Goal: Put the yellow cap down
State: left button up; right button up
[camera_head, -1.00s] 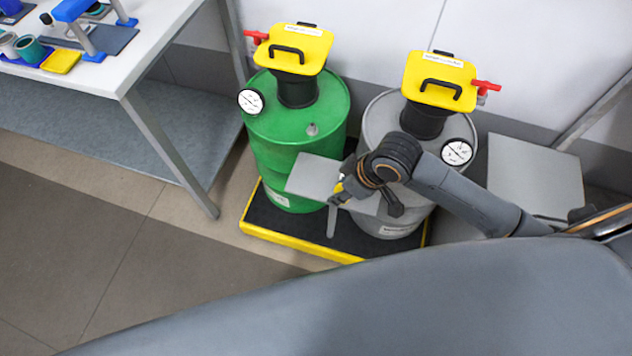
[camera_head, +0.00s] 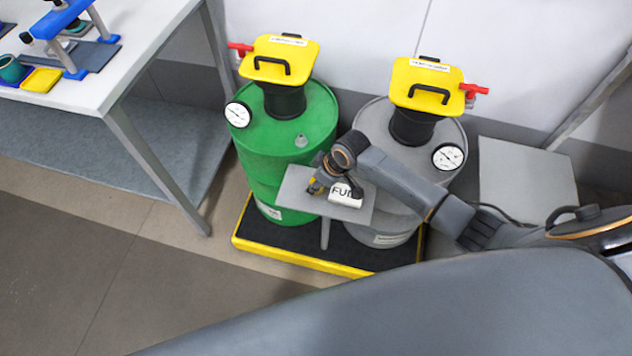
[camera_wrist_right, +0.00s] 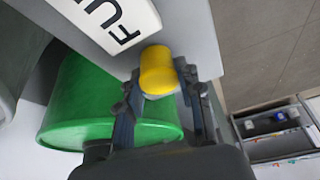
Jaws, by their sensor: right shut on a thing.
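The yellow cap (camera_wrist_right: 157,70) sits between the fingers of my right gripper (camera_wrist_right: 160,88) in the right wrist view. The gripper is shut on it. In the head view my right gripper (camera_head: 316,184) is over the left part of a small grey stand (camera_head: 350,215) in front of the drums. Only a bit of yellow shows there. I cannot tell whether the cap touches the stand top. A white block with black letters (camera_head: 346,196) is on the stand, right of the gripper; it also shows in the wrist view (camera_wrist_right: 112,22). My left gripper is not in view.
A green drum (camera_head: 262,150) and a grey drum (camera_head: 376,125), both with yellow-lidded funnels, stand close behind on a yellow-edged black tray (camera_head: 300,258). A white table (camera_head: 110,90) with tools is at the left. A grey box (camera_head: 525,180) is at the right.

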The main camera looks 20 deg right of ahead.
jog(key=shift+f, duration=0.1)
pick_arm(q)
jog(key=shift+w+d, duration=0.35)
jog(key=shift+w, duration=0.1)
pick_arm(e)
jog(key=shift+f, duration=0.1)
jog(key=o, duration=0.8)
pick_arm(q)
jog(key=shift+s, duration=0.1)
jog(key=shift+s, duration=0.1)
pick_arm(e)
jog(key=shift+d+r, duration=0.1)
jog(key=shift+r, duration=0.25)
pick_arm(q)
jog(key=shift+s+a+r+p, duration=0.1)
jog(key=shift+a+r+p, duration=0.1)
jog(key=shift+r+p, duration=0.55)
pick_arm(e)
jog(key=v, duration=1.1)
jog(key=shift+s+r, duration=0.2)
jog(key=shift+r, duration=0.05)
jog(key=shift+d, duration=0.1)
